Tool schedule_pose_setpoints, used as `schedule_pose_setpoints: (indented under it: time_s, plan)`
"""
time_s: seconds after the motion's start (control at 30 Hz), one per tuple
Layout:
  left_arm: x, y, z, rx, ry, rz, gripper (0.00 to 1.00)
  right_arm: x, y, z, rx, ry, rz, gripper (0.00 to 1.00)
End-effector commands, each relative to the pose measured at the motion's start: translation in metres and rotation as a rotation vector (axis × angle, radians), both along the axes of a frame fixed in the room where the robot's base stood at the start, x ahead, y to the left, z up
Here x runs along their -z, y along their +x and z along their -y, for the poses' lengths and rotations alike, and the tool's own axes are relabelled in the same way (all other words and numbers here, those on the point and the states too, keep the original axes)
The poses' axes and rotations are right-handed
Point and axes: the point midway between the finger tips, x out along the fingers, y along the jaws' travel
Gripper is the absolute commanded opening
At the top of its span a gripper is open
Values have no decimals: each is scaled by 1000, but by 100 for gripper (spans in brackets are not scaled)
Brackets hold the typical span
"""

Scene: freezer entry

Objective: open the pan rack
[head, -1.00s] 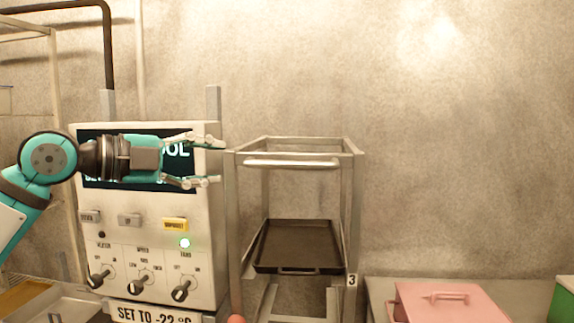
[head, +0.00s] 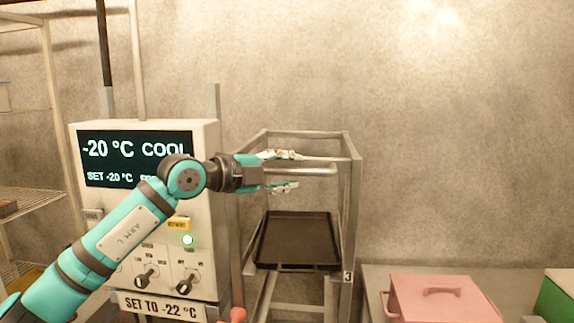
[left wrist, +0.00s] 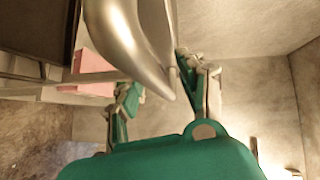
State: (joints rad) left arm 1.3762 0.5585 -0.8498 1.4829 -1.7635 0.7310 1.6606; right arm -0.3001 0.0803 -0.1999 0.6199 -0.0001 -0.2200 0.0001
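The pan rack (head: 352,205) is a metal frame against the wall, with a dark pan (head: 298,240) on a lower level. My right gripper is out of view.
A control box (head: 205,215) with a display and knobs stands left of the rack, behind my left arm. A pink lidded box (head: 440,300) sits on a counter (head: 375,285) at the right, beside a green box (head: 558,297). Shelving (head: 45,130) stands at far left.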

Motion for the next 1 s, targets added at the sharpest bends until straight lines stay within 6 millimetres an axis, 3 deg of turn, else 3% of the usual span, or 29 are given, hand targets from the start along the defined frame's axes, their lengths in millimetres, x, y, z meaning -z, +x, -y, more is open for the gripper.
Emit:
schedule_pose_setpoints:
  time_s: [0.27,0.6,1.0]
  plan:
    - [1,1,2,0,0,0,40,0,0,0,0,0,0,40]
    - [1,1,1,0,1,-1,0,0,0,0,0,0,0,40]
    - [3,1,2,1,4,-3,0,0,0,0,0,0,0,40]
